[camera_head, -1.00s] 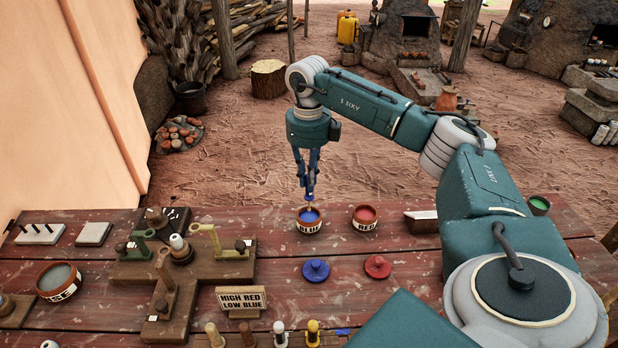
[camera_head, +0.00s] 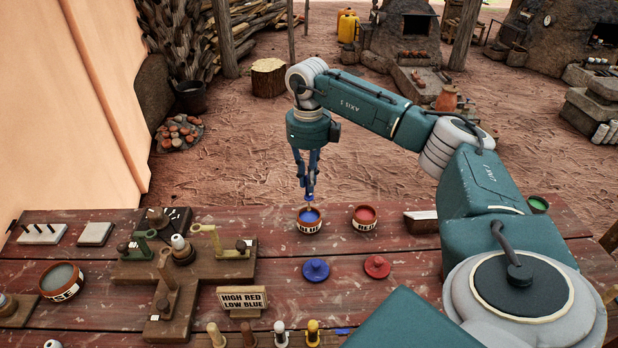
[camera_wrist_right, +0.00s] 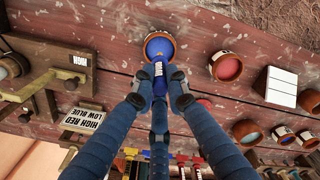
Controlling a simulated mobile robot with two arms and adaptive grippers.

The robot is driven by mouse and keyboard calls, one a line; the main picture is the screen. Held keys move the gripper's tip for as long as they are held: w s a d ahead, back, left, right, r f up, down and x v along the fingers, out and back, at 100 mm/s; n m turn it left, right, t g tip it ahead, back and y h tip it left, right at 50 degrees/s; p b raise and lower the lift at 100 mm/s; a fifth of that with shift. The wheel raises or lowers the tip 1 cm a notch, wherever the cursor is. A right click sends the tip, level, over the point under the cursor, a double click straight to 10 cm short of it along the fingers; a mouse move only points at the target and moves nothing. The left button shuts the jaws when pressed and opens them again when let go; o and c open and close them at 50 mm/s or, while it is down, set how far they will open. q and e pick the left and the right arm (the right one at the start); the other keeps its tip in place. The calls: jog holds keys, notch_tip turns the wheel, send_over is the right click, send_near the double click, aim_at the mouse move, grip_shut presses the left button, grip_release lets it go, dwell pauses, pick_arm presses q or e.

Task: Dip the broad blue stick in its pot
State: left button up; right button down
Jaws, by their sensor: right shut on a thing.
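My right gripper (camera_head: 310,190) is above the blue pot (camera_head: 309,227), pointing down. It is shut on the blue stick, whose blue handle (camera_wrist_right: 159,86) shows between the fingertips (camera_wrist_right: 158,92) in the right wrist view. The stick's lower end is at the mouth of the blue pot (camera_wrist_right: 160,47); I cannot tell how deep it reaches. The pot holds blue paint and has a white label reading BLUE. My left gripper does not show.
The red pot (camera_head: 365,218) stands just right of the blue one. A blue lid (camera_head: 316,270) and a red lid (camera_head: 377,266) lie in front. A wooden cross-shaped stand (camera_head: 215,262) is at left, with a sign (camera_head: 243,299) reading HIGH RED LOW BLUE.

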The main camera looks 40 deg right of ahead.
aim_at(309, 196)
jog(key=shift+f, duration=0.25)
jog(key=shift+f+b, duration=0.85)
jog(key=shift+f, duration=0.75)
jog(key=shift+r+p, duration=0.1)
jog(key=shift+p, duration=0.2)
dwell(0.4)
jog(key=shift+r+p, duration=2.85)
jog(key=shift+r, duration=0.6)
